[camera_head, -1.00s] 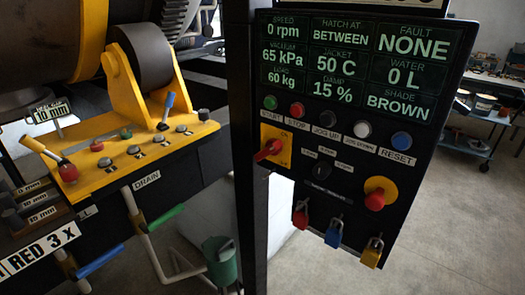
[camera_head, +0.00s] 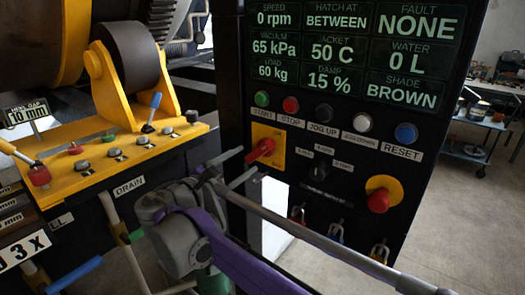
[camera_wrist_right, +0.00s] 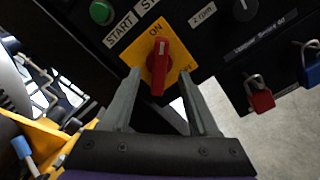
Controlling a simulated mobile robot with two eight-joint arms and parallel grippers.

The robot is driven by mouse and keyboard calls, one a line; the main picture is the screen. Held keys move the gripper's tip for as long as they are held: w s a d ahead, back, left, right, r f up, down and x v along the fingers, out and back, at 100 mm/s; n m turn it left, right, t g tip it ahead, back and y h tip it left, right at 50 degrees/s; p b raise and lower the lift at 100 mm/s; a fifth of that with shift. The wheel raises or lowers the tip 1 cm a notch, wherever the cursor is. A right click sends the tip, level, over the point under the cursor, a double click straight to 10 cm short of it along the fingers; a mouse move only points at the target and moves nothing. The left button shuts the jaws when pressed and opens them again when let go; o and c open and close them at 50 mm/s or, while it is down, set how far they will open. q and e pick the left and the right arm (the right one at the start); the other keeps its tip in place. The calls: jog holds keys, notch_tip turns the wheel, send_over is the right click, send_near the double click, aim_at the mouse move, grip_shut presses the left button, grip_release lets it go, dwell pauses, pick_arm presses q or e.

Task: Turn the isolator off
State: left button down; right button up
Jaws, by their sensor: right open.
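The isolator is a red rotary handle (camera_head: 261,150) on a yellow plate (camera_head: 268,133) at the left of the black control panel. In the right wrist view the red handle (camera_wrist_right: 158,66) stands upright in the picture, below the "ON" label on its yellow plate (camera_wrist_right: 179,48). My right gripper (camera_head: 238,166) is open and empty just in front of the isolator. In the right wrist view its fingers (camera_wrist_right: 158,84) lie to either side of the handle's lower end, with gaps showing. My left gripper is not in view.
A green START button (camera_head: 262,98) and a red STOP button (camera_head: 291,105) sit above the isolator. A red knob on a yellow disc (camera_head: 379,200) is at the panel's lower right. Padlocks, including a red one (camera_wrist_right: 259,96), hang below. A yellow console (camera_head: 95,150) stands left.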

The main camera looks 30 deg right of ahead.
aim_at(259, 152)
jog(key=x, duration=0.8)
jog(key=shift+w+d, duration=0.15)
jog(key=shift+d, duration=0.05)
grip_shut()
